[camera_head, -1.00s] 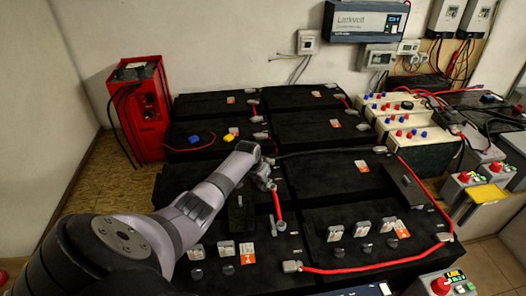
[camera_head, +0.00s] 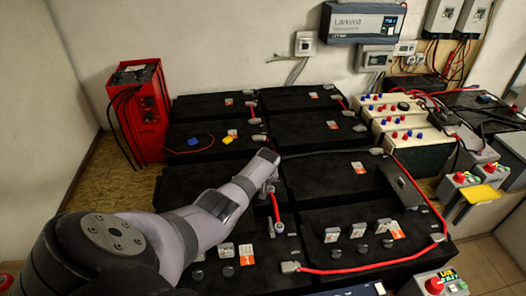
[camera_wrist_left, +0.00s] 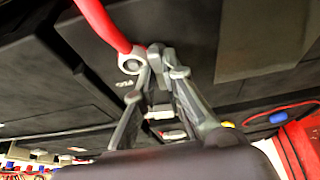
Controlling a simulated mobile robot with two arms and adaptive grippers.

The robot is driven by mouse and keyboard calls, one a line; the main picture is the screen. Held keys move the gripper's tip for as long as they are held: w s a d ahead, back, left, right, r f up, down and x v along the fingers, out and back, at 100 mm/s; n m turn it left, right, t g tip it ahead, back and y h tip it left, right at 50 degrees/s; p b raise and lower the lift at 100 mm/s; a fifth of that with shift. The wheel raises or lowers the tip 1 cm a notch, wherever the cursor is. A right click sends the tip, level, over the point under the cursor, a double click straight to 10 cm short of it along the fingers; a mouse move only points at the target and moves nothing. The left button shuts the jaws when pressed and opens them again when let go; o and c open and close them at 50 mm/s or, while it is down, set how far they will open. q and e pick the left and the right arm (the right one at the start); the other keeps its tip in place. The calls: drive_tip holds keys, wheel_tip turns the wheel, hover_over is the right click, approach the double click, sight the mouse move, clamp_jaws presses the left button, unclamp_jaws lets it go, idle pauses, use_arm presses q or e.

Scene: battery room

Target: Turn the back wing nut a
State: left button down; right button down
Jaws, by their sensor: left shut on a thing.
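My left arm reaches in over the black batteries in the head view. My left gripper (camera_head: 268,188) is at a terminal near the middle, beside the upper end of a short red cable (camera_head: 276,208). The wrist view shows my left gripper (camera_wrist_left: 160,72) with its fingertips shut on a small grey wing nut (camera_wrist_left: 156,52). A ring lug (camera_wrist_left: 131,63) on the end of the red cable (camera_wrist_left: 98,20) sits right beside the fingertips. The fingers partly hide the nut, so its angle is hard to tell. My right gripper is in neither view.
Several loose grey pieces (camera_head: 331,235) and orange-white labels stand on the front batteries. A red charger (camera_head: 137,110) is at the back left. A long red cable (camera_head: 350,269) runs along the front right. Grey boxes with red knobs (camera_head: 459,180) stand at the right.

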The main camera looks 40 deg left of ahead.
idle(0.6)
use_arm(q)
drive_tip(key=c, duration=1.7)
unclamp_jaws()
drive_tip(key=v, duration=1.2)
drive_tip(key=shift+w, duration=0.15)
